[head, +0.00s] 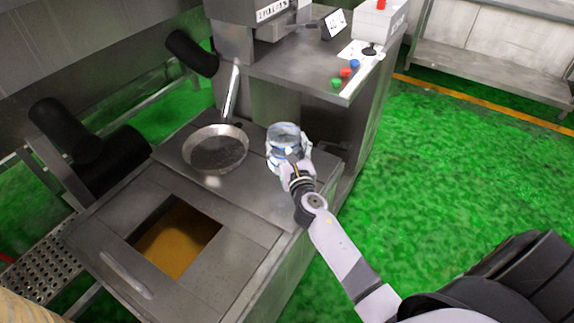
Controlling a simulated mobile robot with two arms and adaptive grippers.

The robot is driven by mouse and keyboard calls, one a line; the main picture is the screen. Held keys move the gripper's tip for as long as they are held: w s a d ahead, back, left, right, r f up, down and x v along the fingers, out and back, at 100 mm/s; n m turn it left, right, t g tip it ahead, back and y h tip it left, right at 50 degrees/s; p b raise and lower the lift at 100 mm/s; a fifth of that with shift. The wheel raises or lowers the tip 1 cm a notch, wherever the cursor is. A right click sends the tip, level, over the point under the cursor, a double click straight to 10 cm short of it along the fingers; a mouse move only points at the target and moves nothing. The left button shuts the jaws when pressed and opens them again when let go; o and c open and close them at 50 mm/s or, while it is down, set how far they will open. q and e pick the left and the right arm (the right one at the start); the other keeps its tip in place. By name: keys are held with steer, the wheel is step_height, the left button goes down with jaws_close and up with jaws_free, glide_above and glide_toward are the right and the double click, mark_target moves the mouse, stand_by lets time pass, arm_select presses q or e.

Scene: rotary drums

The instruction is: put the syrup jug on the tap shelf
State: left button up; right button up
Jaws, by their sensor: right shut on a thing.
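My right gripper (291,170) is shut on a small round, open-topped, whitish-blue vessel (284,137), which looks like the syrup jug. It is over or on the right part of a grey metal shelf (262,190); I cannot tell whether its base touches. The gripper partly hides its lower side. No label marks this shelf as the tap shelf, and no tap shows clearly. My left gripper is not in view.
A metal pan (216,150) with an upright handle stands left of the vessel. A square opening (178,238) with amber contents lies in front. A control panel (350,62) with coloured buttons rises behind. Black cylinders (62,130) stand at left. Green floor (460,170) is clear at right.

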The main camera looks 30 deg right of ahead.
steer(key=shift+f+b, duration=1.6)
steer(key=shift+f, duration=0.75)
steer(key=o, duration=1.7)
